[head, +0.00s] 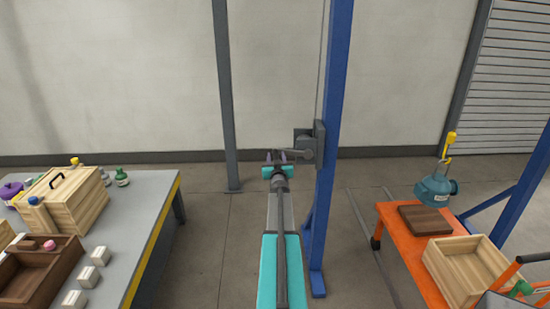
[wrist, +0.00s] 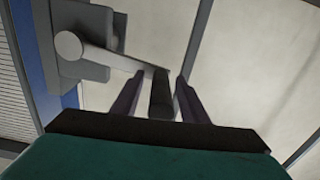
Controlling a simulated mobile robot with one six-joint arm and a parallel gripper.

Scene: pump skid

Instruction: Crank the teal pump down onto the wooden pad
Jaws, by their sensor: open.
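The teal pump (head: 437,188) hangs at the right from a yellow hook (head: 449,143), in the air above the orange cart. The dark brown wooden pad (head: 425,219) lies on the cart's top, a little below and left of the pump. A grey winch (head: 312,143) is fixed to the blue post, with its crank arm pointing left. My gripper (head: 276,157) is at the end of that crank. In the wrist view, the open fingers of my gripper (wrist: 159,85) stand on either side of the dark crank handle (wrist: 161,95); contact is not clear.
The blue post (head: 334,110) stands right of my arm. The orange cart (head: 405,262) also carries an open wooden crate (head: 462,268). At the left, a grey workbench (head: 140,215) holds wooden boxes and several small blocks. Bare floor lies between bench and post.

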